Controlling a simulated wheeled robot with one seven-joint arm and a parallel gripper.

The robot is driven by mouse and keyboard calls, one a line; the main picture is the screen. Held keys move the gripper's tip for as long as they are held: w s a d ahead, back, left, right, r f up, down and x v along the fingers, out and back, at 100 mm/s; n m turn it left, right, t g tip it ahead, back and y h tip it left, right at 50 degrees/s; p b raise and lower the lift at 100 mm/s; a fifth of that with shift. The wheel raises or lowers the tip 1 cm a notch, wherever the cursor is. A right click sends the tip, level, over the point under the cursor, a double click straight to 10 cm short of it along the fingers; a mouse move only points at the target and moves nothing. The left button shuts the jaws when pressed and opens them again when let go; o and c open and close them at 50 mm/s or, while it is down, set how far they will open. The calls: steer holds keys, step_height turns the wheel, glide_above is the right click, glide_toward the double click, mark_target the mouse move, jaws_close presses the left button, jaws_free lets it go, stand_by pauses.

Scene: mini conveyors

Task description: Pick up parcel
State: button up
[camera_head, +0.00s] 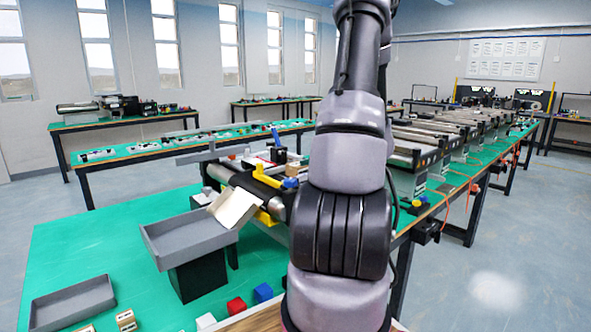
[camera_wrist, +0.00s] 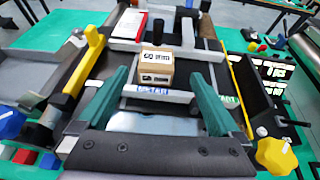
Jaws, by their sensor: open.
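The parcel (camera_wrist: 157,67) is a small brown cardboard box with black print on its faces. In the wrist view it sits upright on the conveyor, near a light grey crossbar. My gripper (camera_wrist: 159,76) shows there as two teal fingers, spread wide on the left and right of the parcel. The fingers are apart from each other with nothing held between them. I cannot tell how far the fingertips are above or short of the parcel.
The conveyor's yellow rail (camera_wrist: 84,70) and a yellow knob (camera_wrist: 275,156) flank the fingers. In the head view a grey tray (camera_head: 188,237) stands on a black block below the conveyor end. Another tray (camera_head: 70,304), a red cube (camera_head: 237,306) and a blue cube (camera_head: 263,293) lie on the green table.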

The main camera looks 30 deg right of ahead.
mark_target(297, 164)
steer(key=x, duration=0.4)
steer(key=shift+a, duration=0.1)
steer(key=shift+f+x, duration=0.15)
steer(key=shift+x, duration=1.25)
steer(key=shift+f+x, duration=0.15)
steer(key=shift+x, duration=1.25)
steer(key=shift+s+a, duration=0.1)
steer(key=shift+s, duration=0.05)
steer(key=c, duration=1.4)
